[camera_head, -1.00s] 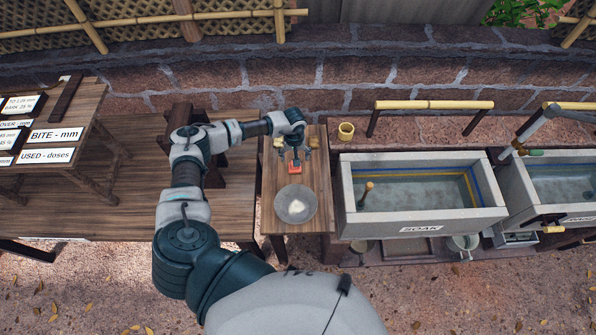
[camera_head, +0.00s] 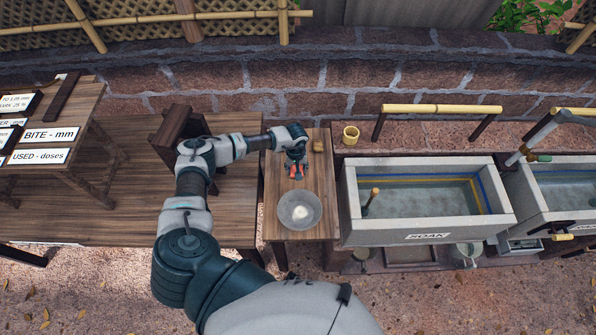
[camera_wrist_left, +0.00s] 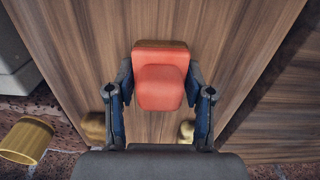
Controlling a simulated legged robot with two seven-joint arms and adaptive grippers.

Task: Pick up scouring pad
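A red-orange block-shaped pad with a brown layer along one edge, which I take for the scouring pad (camera_wrist_left: 160,80), lies on the small wooden table (camera_head: 320,205). My left gripper (camera_head: 296,170) reaches down over it, palm above the table. In the left wrist view, the fingers of the left gripper (camera_wrist_left: 160,88) are apart, one on each side of the pad, with narrow gaps showing. In the head view, the gripper partly hides the pad. My right gripper is in neither view.
A grey bowl (camera_head: 299,222) with something whitish in it stands just in front of the gripper. A brownish block (camera_head: 318,146) lies to its right. The SOAK basin (camera_head: 430,229) is to the right.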

